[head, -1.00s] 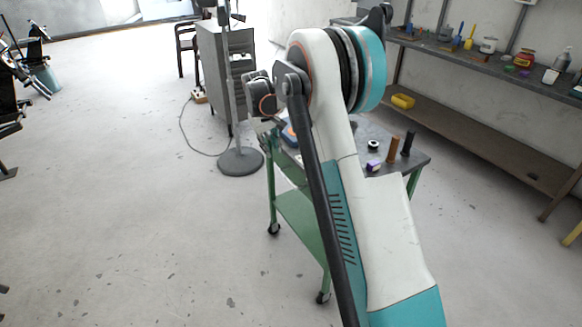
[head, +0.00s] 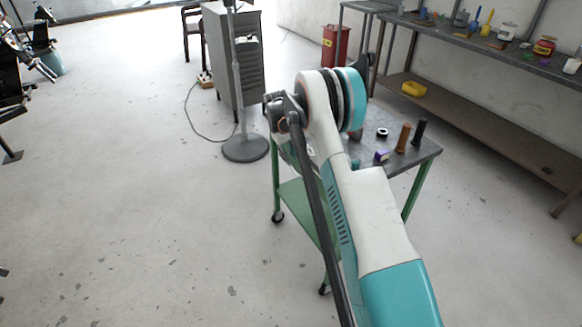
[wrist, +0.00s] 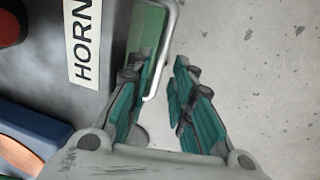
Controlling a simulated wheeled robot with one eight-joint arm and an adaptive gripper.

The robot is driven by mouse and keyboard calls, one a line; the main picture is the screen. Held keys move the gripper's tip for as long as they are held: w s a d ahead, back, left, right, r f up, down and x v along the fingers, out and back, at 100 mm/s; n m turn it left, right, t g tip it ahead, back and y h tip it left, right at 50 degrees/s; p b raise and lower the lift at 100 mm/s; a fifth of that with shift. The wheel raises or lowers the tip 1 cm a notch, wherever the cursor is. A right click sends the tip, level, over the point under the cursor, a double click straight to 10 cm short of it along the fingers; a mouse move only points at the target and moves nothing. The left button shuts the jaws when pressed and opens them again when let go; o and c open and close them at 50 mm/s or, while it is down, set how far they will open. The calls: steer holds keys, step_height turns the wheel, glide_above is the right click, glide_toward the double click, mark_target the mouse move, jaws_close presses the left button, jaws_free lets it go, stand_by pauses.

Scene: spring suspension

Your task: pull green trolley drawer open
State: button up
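The green trolley (head: 298,207) stands in the middle of the head view, partly hidden behind my arm. In the wrist view its green drawer (wrist: 147,28) shows at the top, beside the dark trolley top. A pale metal loop handle (wrist: 166,62) sticks out from the drawer. My gripper (wrist: 166,75) is open, with one teal finger on each side of the handle's outer bar. The bar lies between the fingers, with a gap to the right finger. Whether the left finger touches it I cannot tell. In the head view my gripper is hidden behind the arm.
On the trolley top, a label reading "HORN" (wrist: 82,45) and a blue item (wrist: 38,130) lie near my gripper. A lamp stand base (head: 245,148) and grey cabinet (head: 228,65) stand left behind the trolley. A workbench (head: 480,50) runs along the right.

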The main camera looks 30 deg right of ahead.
mark_target(291, 166)
steer(key=shift+d+f+b, duration=0.2)
steer(key=shift+f+b, duration=0.15)
steer(key=shift+f, duration=0.8)
steer(key=shift+d+f+b, duration=0.2)
steer(key=shift+f+b, duration=0.1)
steer(key=shift+f, duration=0.85)
jaws_close()
